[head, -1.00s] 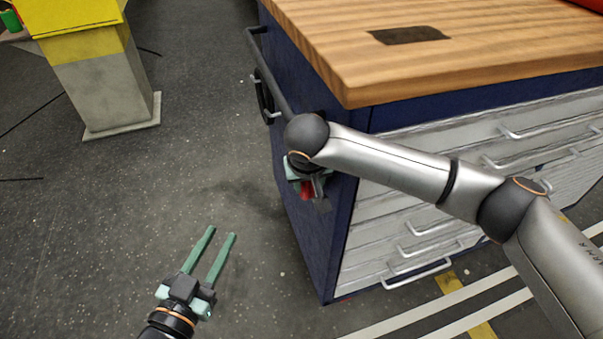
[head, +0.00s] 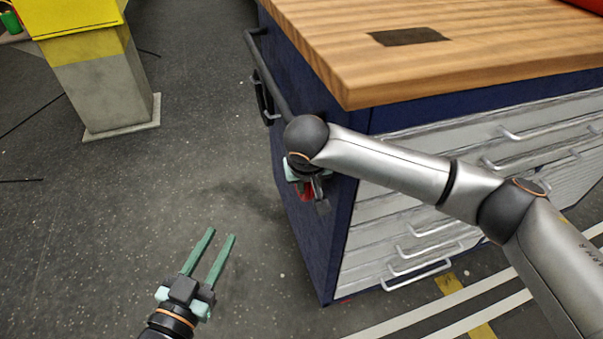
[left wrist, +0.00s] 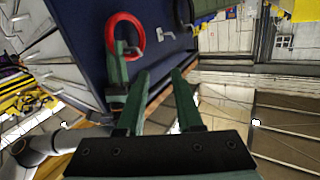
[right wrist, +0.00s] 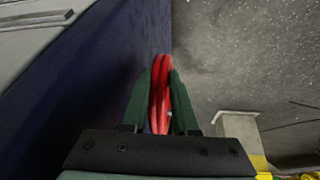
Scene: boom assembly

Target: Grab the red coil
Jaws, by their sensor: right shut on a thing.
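The red coil (right wrist: 161,90) hangs at the side of the blue cabinet. In the right wrist view it stands between the two green fingers of my right gripper (right wrist: 160,80), which is shut on it. In the left wrist view the coil (left wrist: 109,37) shows as a red ring by a grey hook (left wrist: 132,49) on the blue panel. In the head view only a small red part of the coil (head: 306,190) shows below my right wrist. My left gripper (head: 222,233) is open and empty above the floor, left of the cabinet.
The blue cabinet (head: 305,225) has a wooden top (head: 480,50), drawers with handles and a side rail (head: 268,75). A black coil (head: 264,97) hangs farther back on the same side. A yellow and grey pillar (head: 112,95) stands at the upper left. The floor between is clear.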

